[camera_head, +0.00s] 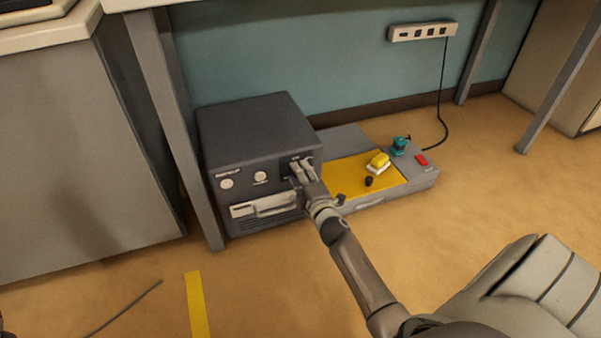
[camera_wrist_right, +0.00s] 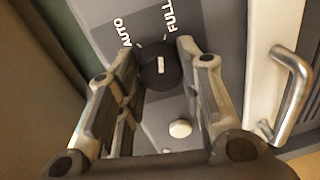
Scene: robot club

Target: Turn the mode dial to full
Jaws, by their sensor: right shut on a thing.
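The mode dial (camera_wrist_right: 160,72) is a round black knob with a short white mark on the front of a dark grey machine (camera_head: 248,128). The labels AUTO and FULL stand beside it in the right wrist view. The white mark points roughly toward the FULL label (camera_wrist_right: 172,18). My right gripper (camera_wrist_right: 160,78) is shut on the dial, one finger on each side. In the head view my right gripper (camera_head: 302,172) reaches the machine's upper right front and hides the dial. My left gripper is not in view.
Left of the dial are two round white knobs (camera_head: 260,177), with a handled drawer front (camera_head: 265,206) below. A low unit with a yellow top (camera_head: 340,178) stands right of the machine. A grey table leg (camera_head: 185,150) stands close at left. Open floor lies in front.

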